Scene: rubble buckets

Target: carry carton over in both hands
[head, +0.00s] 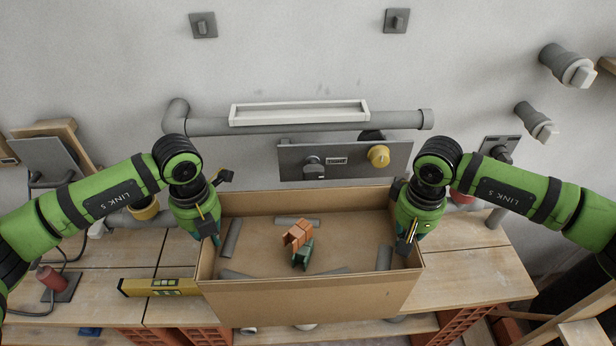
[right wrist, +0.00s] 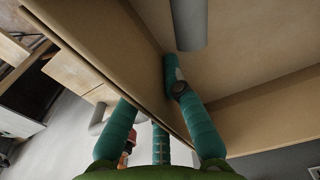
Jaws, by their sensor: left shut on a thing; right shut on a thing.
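The open cardboard carton (head: 312,303) is in the middle of the head view, with my arms at its two ends. Inside lie an orange-brown piece (head: 297,234), a green piece (head: 302,256) and several grey bars along its walls. My left gripper (head: 208,236) is shut on the carton's left wall. My right gripper (head: 407,240) is shut on its right wall. In the right wrist view, teal fingers (right wrist: 160,115) lie on both sides of the carton's wall (right wrist: 135,62). The carton looks roughly level; its underside is hidden, so I cannot tell its clearance above the bench.
A wooden workbench (head: 475,262) extends on both sides of the carton. A yellow level (head: 160,287) lies left of it. Behind are a wall panel with a yellow knob (head: 378,156) and a grey pipe (head: 300,126). A red-topped fixture (head: 56,282) stands at far left.

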